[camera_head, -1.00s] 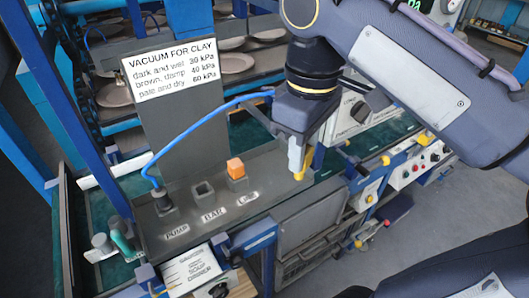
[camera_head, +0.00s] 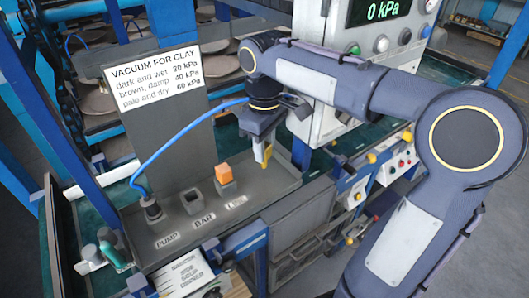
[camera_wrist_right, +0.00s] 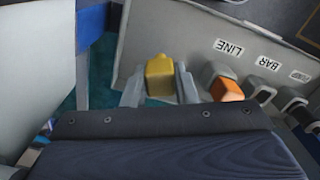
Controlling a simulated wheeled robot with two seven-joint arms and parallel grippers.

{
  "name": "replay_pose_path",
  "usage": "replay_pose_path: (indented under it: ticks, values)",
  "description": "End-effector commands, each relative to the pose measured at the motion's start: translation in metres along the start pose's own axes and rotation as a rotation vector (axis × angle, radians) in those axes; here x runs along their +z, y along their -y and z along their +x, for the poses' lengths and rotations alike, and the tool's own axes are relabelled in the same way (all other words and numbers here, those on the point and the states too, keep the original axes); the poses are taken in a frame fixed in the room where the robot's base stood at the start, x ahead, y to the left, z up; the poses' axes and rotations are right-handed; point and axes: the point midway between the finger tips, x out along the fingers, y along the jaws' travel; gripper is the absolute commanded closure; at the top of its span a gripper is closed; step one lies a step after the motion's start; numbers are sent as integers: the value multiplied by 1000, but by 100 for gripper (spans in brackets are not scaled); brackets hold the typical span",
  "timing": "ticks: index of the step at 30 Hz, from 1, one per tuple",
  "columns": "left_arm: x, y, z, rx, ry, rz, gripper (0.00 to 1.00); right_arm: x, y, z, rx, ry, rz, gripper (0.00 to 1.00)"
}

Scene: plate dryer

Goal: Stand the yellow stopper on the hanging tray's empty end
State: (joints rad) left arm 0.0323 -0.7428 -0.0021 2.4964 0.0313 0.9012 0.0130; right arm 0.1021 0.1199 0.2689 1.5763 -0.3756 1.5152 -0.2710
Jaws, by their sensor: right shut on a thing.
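My right gripper (camera_head: 262,155) is shut on the yellow stopper (camera_head: 267,153) and points down. In the right wrist view the yellow stopper (camera_wrist_right: 159,75) sits between the two grey fingers. The grey tray (camera_head: 280,184) has labels PUMP, BAR and LINE along its front. The stopper is over the bare right end of this tray, right of the LINE post; I cannot tell whether its foot touches the floor. An orange block (camera_head: 223,173) sits at LINE, BAR's socket (camera_head: 194,201) looks empty, and a blue-hose plug (camera_head: 152,209) stands at PUMP. My left gripper is out of view.
A sign board (camera_head: 155,80) rises behind the tray, and the blue hose (camera_head: 185,130) arches over its left part. A white gauge cabinet (camera_head: 325,110) reading 0 kPa stands close behind my right wrist. Yellow and blue fittings (camera_head: 355,195) line the right side.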

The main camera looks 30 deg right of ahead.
Motion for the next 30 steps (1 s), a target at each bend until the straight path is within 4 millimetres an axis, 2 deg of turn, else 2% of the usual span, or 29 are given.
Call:
replay_pose_path:
  ticks: [1,4,17,18,22,30]
  values:
    - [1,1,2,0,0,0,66,1,0,10,-1,3,0,96]
    - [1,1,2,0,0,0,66,1,1,20,-1,2,-1,96]
    - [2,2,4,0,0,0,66,1,1,26,-1,0,0,96]
    - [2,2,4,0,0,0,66,1,1,26,0,-1,0,72]
    - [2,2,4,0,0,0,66,1,1,26,-1,-1,0,55]
    - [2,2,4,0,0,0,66,1,1,25,-1,0,-1,53]
